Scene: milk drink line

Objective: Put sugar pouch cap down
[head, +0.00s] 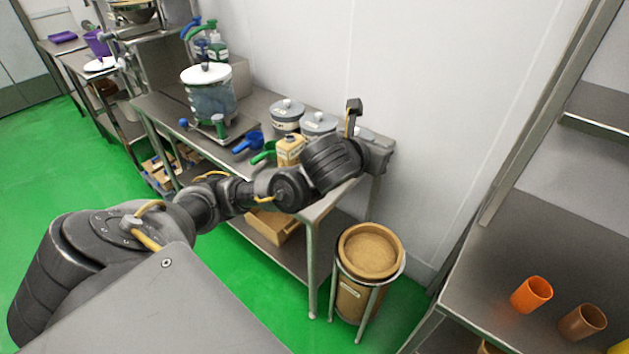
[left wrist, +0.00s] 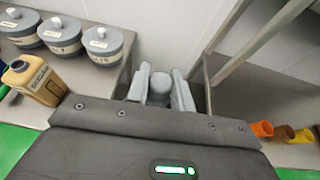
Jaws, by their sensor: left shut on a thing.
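My left gripper (left wrist: 160,74) is past the right end of the steel table, shut on a small rounded grey thing, seemingly the sugar pouch cap (left wrist: 160,88). The fingers hide its sides. In the head view the gripper (head: 381,150) is mostly hidden behind my wrist. A tan labelled pouch-like container (head: 290,151) stands upright on the table, left of my gripper. It also shows in the left wrist view (left wrist: 37,80), with a dark round top; I cannot tell if it is the sugar pouch. My right gripper is not in view.
Grey lidded pots (head: 287,114) stand at the table's back, near my forearm. Blue (head: 247,142) and green (head: 263,153) scoops lie left of the tan container. A tan bin (head: 370,252) stands on the floor. Orange (head: 531,294) and brown (head: 583,321) cups stand on the right table.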

